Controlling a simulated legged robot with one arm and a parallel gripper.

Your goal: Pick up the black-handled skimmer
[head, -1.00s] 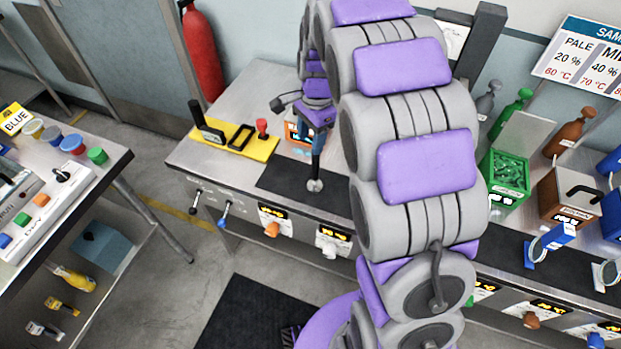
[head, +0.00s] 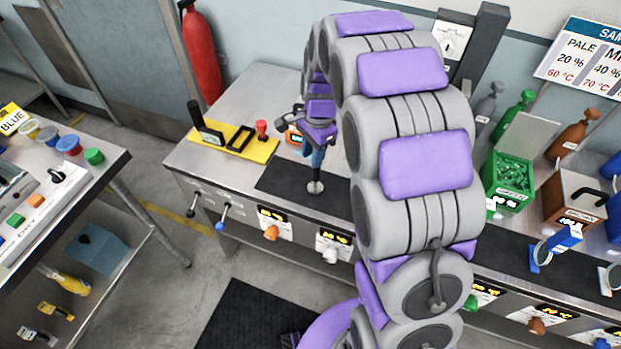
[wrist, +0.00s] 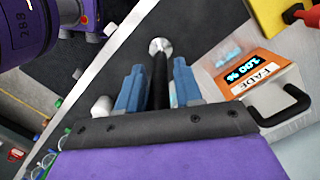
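The skimmer shows in the wrist view as a straight black handle (wrist: 160,78) with a round silver end (wrist: 160,46) beyond my fingertips. In the head view its silver end (head: 315,187) rests on the dark mat at the left end of the bench, with the handle upright above it. My gripper (head: 317,163) points down over it, and its blue fingers also show in the wrist view (wrist: 158,68). The fingers stand on either side of the handle with a narrow gap at each side, so they look open. The upper handle is hidden by my gripper.
An orange-fronted box (wrist: 262,77) marked FADE, with a black handle, stands close beside the fingers. A yellow tray (head: 262,151) lies left on the bench. A green-filled bin (head: 510,170) and a brown box (head: 572,197) stand right of my arm.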

